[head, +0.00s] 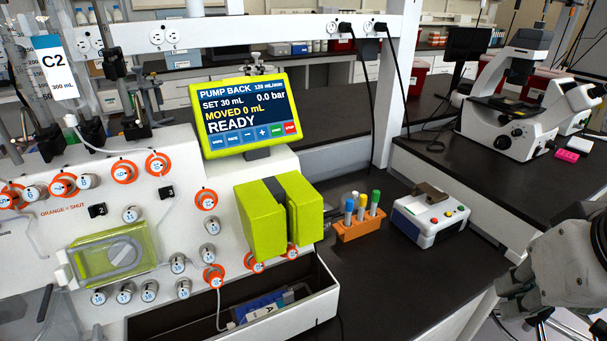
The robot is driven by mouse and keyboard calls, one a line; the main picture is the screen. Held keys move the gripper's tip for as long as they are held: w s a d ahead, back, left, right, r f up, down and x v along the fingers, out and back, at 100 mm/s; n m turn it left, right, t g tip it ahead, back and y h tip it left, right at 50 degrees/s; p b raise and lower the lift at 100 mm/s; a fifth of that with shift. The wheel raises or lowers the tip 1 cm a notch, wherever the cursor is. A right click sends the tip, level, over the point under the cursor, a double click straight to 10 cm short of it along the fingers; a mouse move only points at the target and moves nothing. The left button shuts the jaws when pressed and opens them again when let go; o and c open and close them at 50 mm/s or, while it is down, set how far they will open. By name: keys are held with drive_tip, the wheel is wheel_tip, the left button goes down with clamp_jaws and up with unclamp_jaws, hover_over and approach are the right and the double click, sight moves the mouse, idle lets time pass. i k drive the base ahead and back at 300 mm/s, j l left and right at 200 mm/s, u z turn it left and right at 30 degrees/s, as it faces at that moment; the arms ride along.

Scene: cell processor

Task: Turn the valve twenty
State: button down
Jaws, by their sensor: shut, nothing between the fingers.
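The white cell processor (60,222) fills the left side, its front carrying several small round valve knobs. Some knobs show orange rings, such as one at the top right of the panel (206,199) and one at the lower middle (213,275); others are plain grey, such as one at the bottom left (99,297). The panel reads "ORANGE = SHUT". My gripper (543,326) is at the bottom right, shut and empty, far from the panel and partly cut off by the frame.
A green-framed screen (245,112) reads PUMP BACK, READY, MOVED 0 mL. A green block (262,225) juts from the panel above an open drawer (300,312). An orange tube rack (360,229) and a small white device (428,217) stand on the dark bench. A microscope (525,100) stands behind.

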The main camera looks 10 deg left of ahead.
sight(216, 283)
drive_tip(key=i+l+u, duration=0.1)
drive_tip(key=l+u, duration=0.2)
drive_tip(key=i+l+u, duration=0.1)
drive_tip(key=l+u, duration=0.55)
drive_tip(key=u, duration=0.7)
drive_tip(key=l+z, duration=0.15)
drive_tip(key=z, duration=0.8)
